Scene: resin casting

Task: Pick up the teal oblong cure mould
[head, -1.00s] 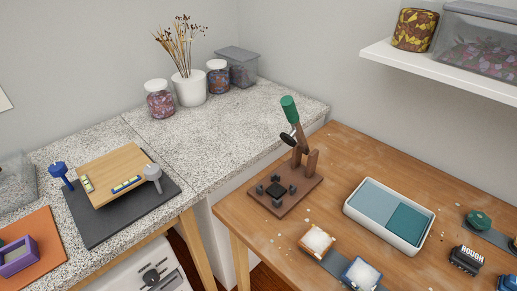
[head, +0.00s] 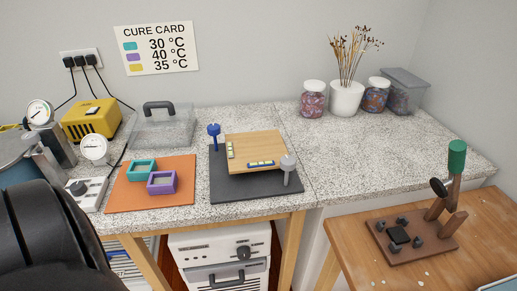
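Nothing covers the teal mould. Neither of my grippers shows in the head view; a black part of my own body fills the lower left corner.
A yellow box (head: 93,120), a clear lidded box (head: 162,128), gauges and a white control box (head: 88,193) stand around the mat. Right of it, a dark mat (head: 228,190) holds a wooden board (head: 255,146). A wall card (head: 156,48) pairs teal with 30 °C.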

